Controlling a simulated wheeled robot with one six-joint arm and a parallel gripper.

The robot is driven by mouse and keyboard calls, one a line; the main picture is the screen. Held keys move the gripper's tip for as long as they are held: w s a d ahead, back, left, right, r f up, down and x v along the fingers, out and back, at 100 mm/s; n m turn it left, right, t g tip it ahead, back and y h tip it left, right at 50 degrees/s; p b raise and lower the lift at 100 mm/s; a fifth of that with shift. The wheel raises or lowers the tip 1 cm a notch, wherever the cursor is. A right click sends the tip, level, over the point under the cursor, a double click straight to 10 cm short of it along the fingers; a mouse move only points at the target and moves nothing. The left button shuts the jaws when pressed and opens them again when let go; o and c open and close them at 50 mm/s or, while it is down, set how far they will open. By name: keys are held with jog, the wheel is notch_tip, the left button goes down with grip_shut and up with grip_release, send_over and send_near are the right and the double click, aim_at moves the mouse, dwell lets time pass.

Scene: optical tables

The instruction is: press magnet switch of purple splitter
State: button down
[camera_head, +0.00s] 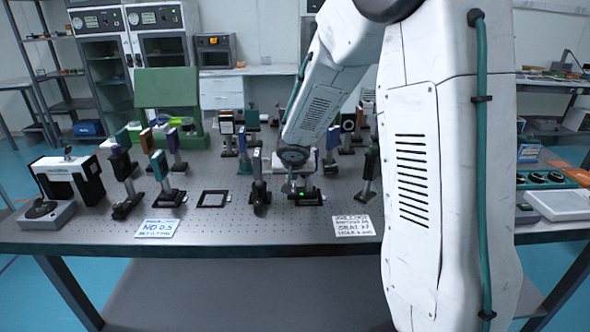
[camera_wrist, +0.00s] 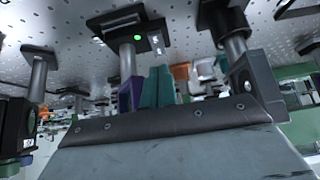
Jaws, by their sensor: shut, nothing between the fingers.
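The purple splitter (camera_wrist: 125,96) shows in the wrist view as a small purple block on a grey post. The post stands on a black base (camera_wrist: 122,20) with a small lit green light (camera_wrist: 137,37) and a pale bar beside it. In the head view, the same green light seems to show on a dark base (camera_head: 312,200); the upper part there is largely covered by my arm. My gripper (camera_wrist: 158,72) has teal fingers shut together and empty, beside the purple block in the wrist view. In the head view, my gripper (camera_head: 290,186) points down close beside that base. Contact with the switch cannot be told.
Several post-mounted optics crowd the perforated table, including one (camera_head: 258,185) just left of my gripper. A flat black frame (camera_head: 213,199) and two label cards (camera_head: 158,228) (camera_head: 353,225) lie near the front. The front strip between the cards is clear.

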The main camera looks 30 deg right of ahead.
jog(key=s+f+v, duration=0.1)
jog(key=v, duration=0.9)
jog(key=shift+s+a, duration=0.5)
jog(key=s+n+g, duration=0.3)
jog(key=s+g, duration=0.1)
jog(key=s, duration=0.7)
jog(key=s+a+r+n+y, duration=0.1)
jog(key=s+a+r+y, duration=0.1)
jog(key=s+a, duration=0.3)
jog(key=s+a+r+n+y, duration=0.2)
jog(key=s+a+r, duration=0.2)
jog(key=s, duration=0.8)
jog(key=shift+s+a+r+g, duration=0.25)
jog(key=shift+s+a+g, duration=0.15)
jog(key=shift+a, duration=0.6)
